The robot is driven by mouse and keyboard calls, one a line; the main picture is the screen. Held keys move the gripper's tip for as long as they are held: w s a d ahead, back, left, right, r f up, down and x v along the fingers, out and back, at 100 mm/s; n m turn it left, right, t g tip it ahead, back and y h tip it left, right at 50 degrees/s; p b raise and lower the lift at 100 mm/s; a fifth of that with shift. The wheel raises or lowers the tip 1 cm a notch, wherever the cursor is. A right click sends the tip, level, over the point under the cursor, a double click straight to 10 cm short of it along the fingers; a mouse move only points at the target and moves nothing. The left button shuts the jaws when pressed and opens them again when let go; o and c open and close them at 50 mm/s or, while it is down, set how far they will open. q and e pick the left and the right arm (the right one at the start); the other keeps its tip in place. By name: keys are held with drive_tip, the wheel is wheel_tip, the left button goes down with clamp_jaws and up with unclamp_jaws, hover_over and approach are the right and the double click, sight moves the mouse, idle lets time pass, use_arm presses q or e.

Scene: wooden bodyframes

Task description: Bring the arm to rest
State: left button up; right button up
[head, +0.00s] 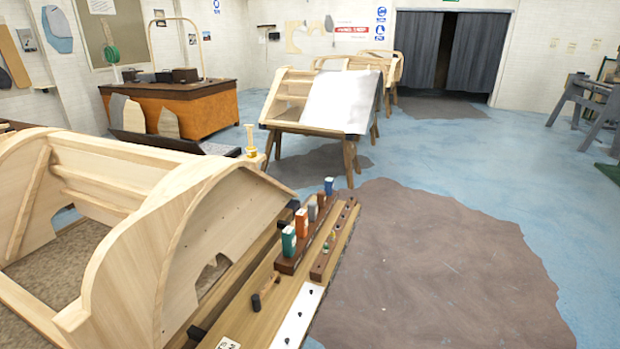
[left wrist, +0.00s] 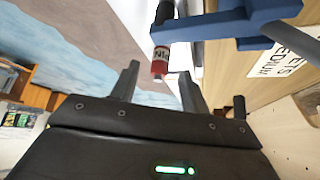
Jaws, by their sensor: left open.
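My left gripper (left wrist: 160,72) shows in the left wrist view, with its two dark fingers spread apart and nothing visibly clamped between them. A small red cylinder with a white label (left wrist: 160,60) appears beyond the fingertips, in line with the gap; I cannot tell how far off it is. Neither of my arms shows in the head view. My right gripper is in neither view.
A curved wooden bodyframe (head: 130,240) fills the left of the head view. Beside it, a bench (head: 262,318) carries a rack with several coloured items (head: 289,240). A blue part (left wrist: 240,28) crosses the top of the wrist view. Open floor (head: 440,270) lies right.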

use_arm(q)
drive_tip(key=p+v, duration=0.2)
drive_tip(key=v, duration=0.7)
drive_tip(key=b+x, duration=0.2)
drive_tip(key=x, duration=0.9)
drive_tip(key=shift+b, duration=0.35)
wheel_tip(320, 180, up, 4)
drive_tip(key=p, duration=0.2)
drive_tip(key=shift+p, duration=0.35)
drive_tip(key=shift+f+b, duration=0.35)
drive_tip(key=shift+b, duration=0.4)
drive_tip(key=shift+r, duration=0.1)
